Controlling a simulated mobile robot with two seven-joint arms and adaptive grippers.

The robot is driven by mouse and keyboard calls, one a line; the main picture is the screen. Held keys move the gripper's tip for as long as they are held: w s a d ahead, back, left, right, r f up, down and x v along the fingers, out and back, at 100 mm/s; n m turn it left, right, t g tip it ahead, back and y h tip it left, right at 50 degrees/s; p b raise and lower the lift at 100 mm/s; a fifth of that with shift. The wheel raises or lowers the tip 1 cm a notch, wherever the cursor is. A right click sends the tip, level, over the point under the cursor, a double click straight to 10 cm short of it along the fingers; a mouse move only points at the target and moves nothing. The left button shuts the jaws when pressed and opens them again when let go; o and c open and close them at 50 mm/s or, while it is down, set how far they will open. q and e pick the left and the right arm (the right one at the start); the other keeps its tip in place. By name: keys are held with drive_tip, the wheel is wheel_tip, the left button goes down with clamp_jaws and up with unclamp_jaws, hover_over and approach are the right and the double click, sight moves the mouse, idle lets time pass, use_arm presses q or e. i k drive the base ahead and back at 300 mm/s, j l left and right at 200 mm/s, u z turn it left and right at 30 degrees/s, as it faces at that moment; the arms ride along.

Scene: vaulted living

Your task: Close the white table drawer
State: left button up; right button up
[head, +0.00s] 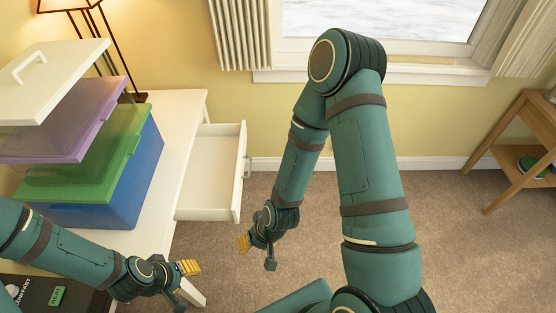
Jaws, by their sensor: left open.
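The white table drawer (205,184) is pulled out from the right side of the white table (172,150). It looks empty, and its front panel with a small handle (247,166) faces right. My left gripper (187,284) is open and empty near the table's front corner, below the drawer in the picture and apart from it. My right gripper (257,255) is open and empty over the carpet, just below and right of the drawer front, not visibly touching it.
Stacked blue, green and purple bins with a white lidded box (48,78) stand on the table beside a lamp (97,28). A dark box (45,292) is at bottom left. A wooden shelf (520,150) stands at far right. The carpet (450,230) right of the drawer is clear.

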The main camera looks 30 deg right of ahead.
sight(211, 189)
drive_tip(key=l+z, duration=0.35)
drive_tip(key=i+j+z, duration=0.5)
drive_tip(key=i+j, duration=0.25)
drive_tip(key=j, duration=0.1)
